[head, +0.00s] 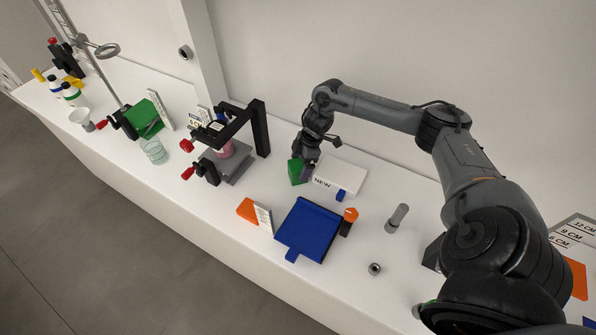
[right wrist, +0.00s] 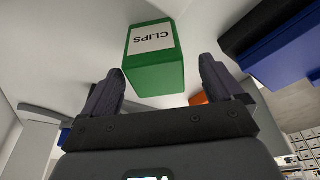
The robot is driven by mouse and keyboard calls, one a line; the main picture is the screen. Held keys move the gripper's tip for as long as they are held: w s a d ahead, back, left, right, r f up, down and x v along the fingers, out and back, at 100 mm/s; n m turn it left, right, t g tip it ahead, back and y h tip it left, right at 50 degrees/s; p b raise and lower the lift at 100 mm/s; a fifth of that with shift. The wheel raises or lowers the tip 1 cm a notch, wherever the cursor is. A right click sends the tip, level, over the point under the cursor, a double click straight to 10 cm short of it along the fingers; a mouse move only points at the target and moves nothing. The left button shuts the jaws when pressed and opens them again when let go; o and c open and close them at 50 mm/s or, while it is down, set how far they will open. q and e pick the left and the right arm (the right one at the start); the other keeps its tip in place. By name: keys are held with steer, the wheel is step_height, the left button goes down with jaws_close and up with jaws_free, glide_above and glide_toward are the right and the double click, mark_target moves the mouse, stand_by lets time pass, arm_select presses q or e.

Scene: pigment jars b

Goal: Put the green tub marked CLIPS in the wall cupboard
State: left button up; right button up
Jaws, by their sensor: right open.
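The green tub (head: 295,171) stands on the white bench beside the white NEW box. In the right wrist view, the tub (right wrist: 154,75) shows its white CLIPS label, upside down in the picture. My right gripper (head: 308,170) is down at the tub's right side in the head view. Its open fingers (right wrist: 160,72) show on either side of the tub in the wrist view, with a gap at the right finger. I cannot tell how far the tub reaches between them. My left gripper is not in view. I cannot make out the wall cupboard in either view.
The white NEW box (head: 342,175) lies close right of the gripper. A blue tray (head: 308,230), an orange block (head: 246,209) and a grey cylinder (head: 397,217) stand nearer the front. A black frame over a grey plate (head: 228,165) stands to the left.

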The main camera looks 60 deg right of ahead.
steer(key=x, duration=0.4)
steer(key=shift+w+d+f, duration=0.1)
steer(key=shift+w+f, duration=0.15)
steer(key=shift+f, duration=0.1)
steer(key=c, duration=1.1)
steer(key=shift+r, duration=0.2)
